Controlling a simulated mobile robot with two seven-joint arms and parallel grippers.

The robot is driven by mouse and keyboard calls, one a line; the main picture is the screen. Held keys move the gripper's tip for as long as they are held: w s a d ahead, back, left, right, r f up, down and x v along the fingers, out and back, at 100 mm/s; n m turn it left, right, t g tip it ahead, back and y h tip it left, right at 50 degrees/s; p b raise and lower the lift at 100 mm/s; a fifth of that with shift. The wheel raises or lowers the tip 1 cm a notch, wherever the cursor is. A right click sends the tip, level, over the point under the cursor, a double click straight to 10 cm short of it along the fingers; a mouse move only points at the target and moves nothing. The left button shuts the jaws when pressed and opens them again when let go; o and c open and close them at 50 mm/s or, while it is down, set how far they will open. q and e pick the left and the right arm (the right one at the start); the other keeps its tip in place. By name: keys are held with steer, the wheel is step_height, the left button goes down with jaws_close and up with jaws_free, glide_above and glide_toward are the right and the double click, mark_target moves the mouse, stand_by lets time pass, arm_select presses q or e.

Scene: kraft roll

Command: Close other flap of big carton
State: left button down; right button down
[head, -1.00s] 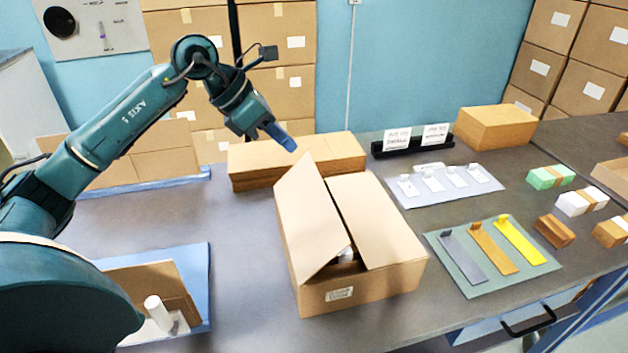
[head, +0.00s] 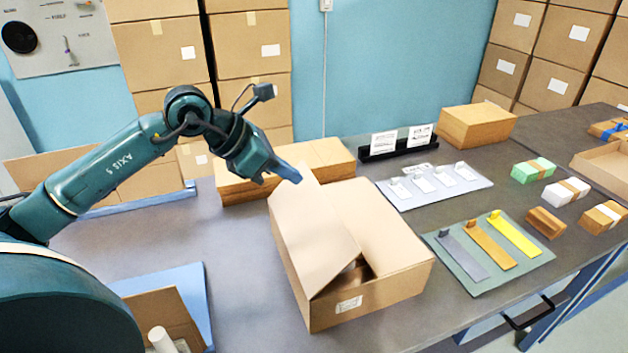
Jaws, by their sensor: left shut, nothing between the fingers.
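The big carton (head: 352,304) stands on the grey table in the middle of the head view. Its right flap (head: 378,222) lies folded down flat over the top. Its left flap (head: 308,228) is tilted up, leaning inward, with its far corner raised. A dark gap shows between the flaps at the near end, and part of something inside can be seen there. My left gripper (head: 288,174) is shut and empty, with its blue fingers at the raised far corner of the left flap. Whether they touch it I cannot tell. My right gripper is not in view.
A long flat carton (head: 240,185) lies behind the big carton. To the right are a white mat with tags (head: 436,186), a green mat with coloured strips (head: 520,272) and small bundles (head: 533,169). A blue mat (head: 192,283) lies at left. Stacked cartons line the back wall.

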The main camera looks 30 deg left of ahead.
mark_target(325, 195)
arm_select(q)
steer(key=p+x, duration=0.1)
steer(key=x, duration=0.4)
steer(key=shift+w+d+f, duration=0.2)
steer(key=shift+w+d, duration=0.05)
steer(key=shift+w+d+f, duration=0.2)
steer(key=shift+w+f, duration=0.1)
steer(key=shift+f, duration=0.15)
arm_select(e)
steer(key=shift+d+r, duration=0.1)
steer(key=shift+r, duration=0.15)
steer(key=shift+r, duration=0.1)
